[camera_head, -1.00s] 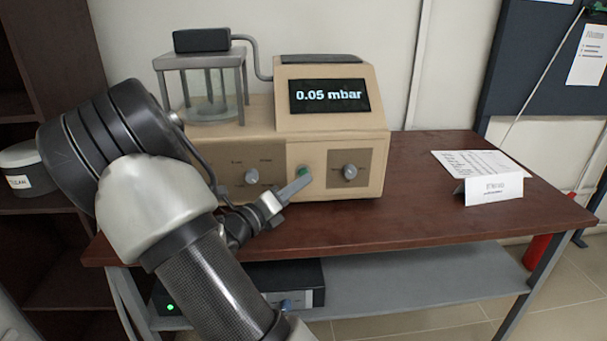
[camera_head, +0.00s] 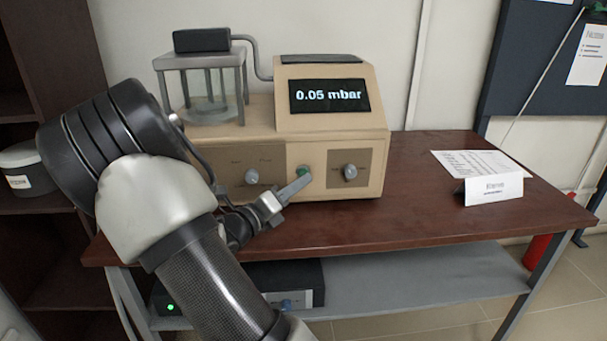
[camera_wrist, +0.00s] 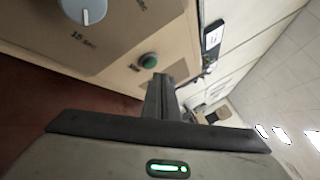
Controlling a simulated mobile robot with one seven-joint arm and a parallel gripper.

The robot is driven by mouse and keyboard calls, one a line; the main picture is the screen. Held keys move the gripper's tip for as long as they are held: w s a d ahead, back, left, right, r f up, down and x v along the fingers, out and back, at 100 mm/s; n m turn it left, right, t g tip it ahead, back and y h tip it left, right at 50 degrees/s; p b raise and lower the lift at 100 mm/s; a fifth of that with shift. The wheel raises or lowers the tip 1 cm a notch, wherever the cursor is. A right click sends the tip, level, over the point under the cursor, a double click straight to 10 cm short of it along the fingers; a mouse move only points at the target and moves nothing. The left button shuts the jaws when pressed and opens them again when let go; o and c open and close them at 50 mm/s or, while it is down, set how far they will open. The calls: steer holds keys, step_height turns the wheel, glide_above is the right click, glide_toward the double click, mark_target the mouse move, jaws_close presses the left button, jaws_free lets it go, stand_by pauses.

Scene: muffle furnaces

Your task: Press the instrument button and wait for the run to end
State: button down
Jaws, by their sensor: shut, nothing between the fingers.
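The instrument (camera_head: 330,140) is a tan box on the table, with a dark screen (camera_head: 329,95) reading 0.05 mbar. Its green round button (camera_head: 303,170) sits on the front panel between two grey knobs; it also shows in the wrist view (camera_wrist: 149,61). My gripper (camera_head: 306,180) is shut and empty, with its fingertips just in front of and slightly below the button. In the wrist view the fingers (camera_wrist: 161,82) end close below the button, and the button's face is uncovered. I cannot tell whether they touch it.
A glass chamber (camera_head: 210,100) with a black top stands at the instrument's left. A folded white card (camera_head: 493,189) and a paper sheet (camera_head: 475,163) lie on the table's right. The brown tabletop (camera_head: 420,215) is clear in front. A black device (camera_head: 270,280) is on the lower shelf.

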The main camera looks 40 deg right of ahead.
steer(key=shift+w, duration=0.1)
steer(key=shift+w+d+p, duration=0.2)
steer(key=shift+w+p, duration=0.1)
steer(key=shift+p, duration=0.1)
steer(key=shift+w+d, duration=0.25)
steer(key=shift+w, duration=0.15)
stand_by(0.8)
steer(key=shift+s+p, duration=0.15)
steer(key=shift+p, duration=0.25)
steer(key=shift+s+a+p, duration=0.4)
steer(key=shift+s+a, duration=0.05)
steer(key=shift+s, duration=0.2)
steer(key=shift+a, duration=0.1)
steer(key=shift+s+a+p, duration=0.35)
steer(key=shift+s+a, duration=0.05)
steer(key=shift+s, duration=0.3)
steer(key=shift+s+a+p, duration=0.35)
steer(key=shift+s+a, duration=0.05)
steer(key=shift+s, duration=0.3)
steer(key=shift+s+a+p, duration=0.35)
steer(key=shift+s+a, duration=0.05)
steer(key=shift+s, duration=0.3)
